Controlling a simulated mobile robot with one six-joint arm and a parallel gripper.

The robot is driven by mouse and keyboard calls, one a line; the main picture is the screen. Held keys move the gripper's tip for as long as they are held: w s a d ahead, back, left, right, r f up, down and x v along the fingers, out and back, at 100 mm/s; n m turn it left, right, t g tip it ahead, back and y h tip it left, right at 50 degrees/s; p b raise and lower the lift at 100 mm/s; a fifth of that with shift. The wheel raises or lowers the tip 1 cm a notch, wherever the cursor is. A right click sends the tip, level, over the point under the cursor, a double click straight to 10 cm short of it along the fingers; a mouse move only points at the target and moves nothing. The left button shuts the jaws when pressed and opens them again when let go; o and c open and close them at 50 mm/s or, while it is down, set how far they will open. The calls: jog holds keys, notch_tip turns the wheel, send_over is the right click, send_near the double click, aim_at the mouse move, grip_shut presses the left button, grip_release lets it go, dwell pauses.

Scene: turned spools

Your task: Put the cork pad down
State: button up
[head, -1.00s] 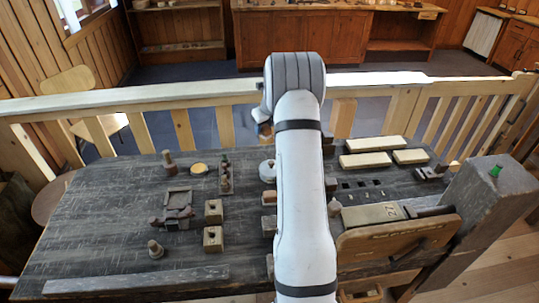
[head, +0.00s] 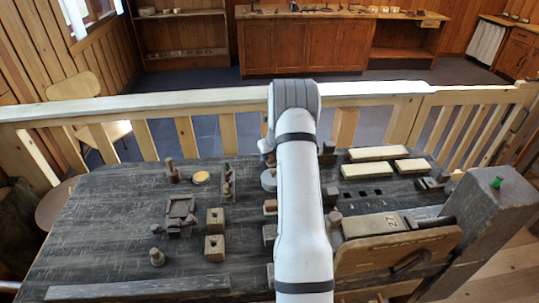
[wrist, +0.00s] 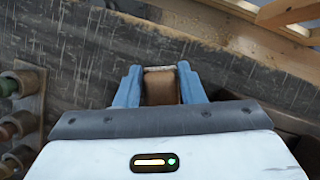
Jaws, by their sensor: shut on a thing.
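In the wrist view my gripper (wrist: 160,88) has its two blue fingers closed on a small brown block-like piece (wrist: 161,87) with a pale far edge, which I take to be the cork pad. It sits between the fingers over the dark, scratched bench top (wrist: 90,55). I cannot tell whether it touches the bench. In the head view my white arm reaches out over the bench and hides most of the gripper and the held piece.
A rack of spools (wrist: 22,105) stands left of the gripper in the wrist view. In the head view, wooden blocks (head: 215,246), a yellow disc (head: 201,177) and cream slabs (head: 378,153) lie on the bench. A wooden railing (head: 180,104) runs behind it. The bench's left part has bare room.

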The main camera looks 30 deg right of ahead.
jog(key=shift+r, duration=0.1)
jog(key=shift+f, duration=0.2)
jog(key=o, duration=0.9)
jog(key=shift+r, duration=0.1)
